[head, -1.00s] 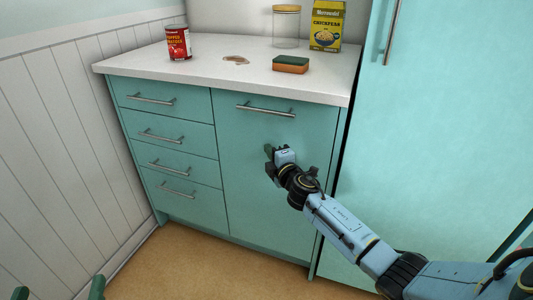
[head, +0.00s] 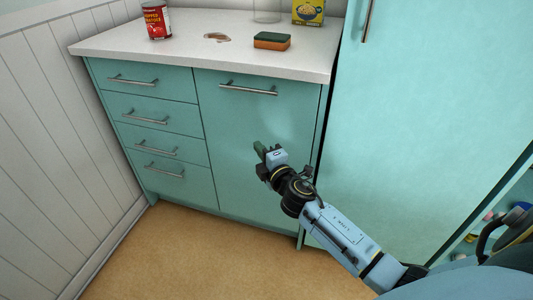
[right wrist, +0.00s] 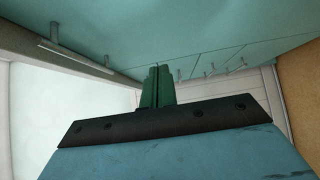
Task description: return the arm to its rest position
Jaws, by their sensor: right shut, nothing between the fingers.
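My right arm (head: 340,232) reaches in from the lower right in the head view. Its right gripper (head: 259,149) is in front of the teal cabinet door (head: 235,125), below the door's bar handle (head: 248,90). In the right wrist view the two green fingers of the right gripper (right wrist: 157,82) are together with nothing between them. Whether the fingertips touch the door cannot be told. My left gripper does not show in the head view.
A white counter (head: 120,48) holds a red can (head: 157,20), a sponge (head: 272,41), a brown stain (head: 217,38) and a yellow box (head: 308,11). Drawers (head: 150,117) are at left. A tall teal door (head: 425,120) stands at right, with an open shelf space (head: 485,215) beyond. Floor (head: 190,260) is clear.

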